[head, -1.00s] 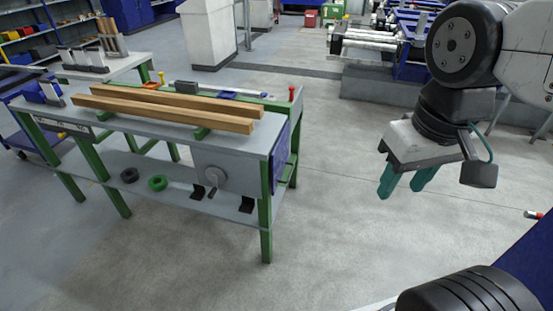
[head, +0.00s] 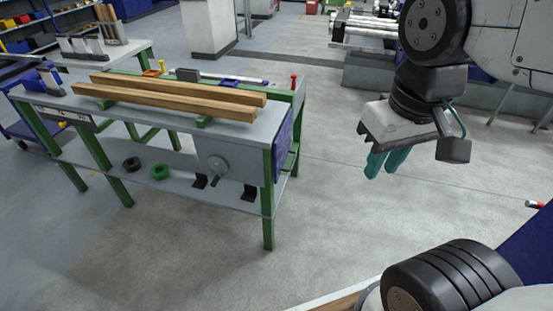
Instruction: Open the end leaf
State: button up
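The runout table (head: 235,124) stands at left, with a grey top on green legs. A blue panel, which looks like the end leaf (head: 283,145), hangs down at its right end. I see it at a steep angle, so its hinge and any catch are not clear. My gripper (head: 385,164) has teal fingers pointing down, to the right of the leaf and apart from it, over the floor. It holds nothing that I can see. The fingers look close together, and whether they touch is not clear.
Two wooden beams (head: 170,97) lie along the tabletop. A red-topped post (head: 293,82) stands at the back right corner. Floor right of the table is clear.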

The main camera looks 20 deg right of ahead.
aim_at(282, 144)
jog(key=u, duration=0.45)
jog(key=i, duration=1.15)
jog(key=z, duration=0.45)
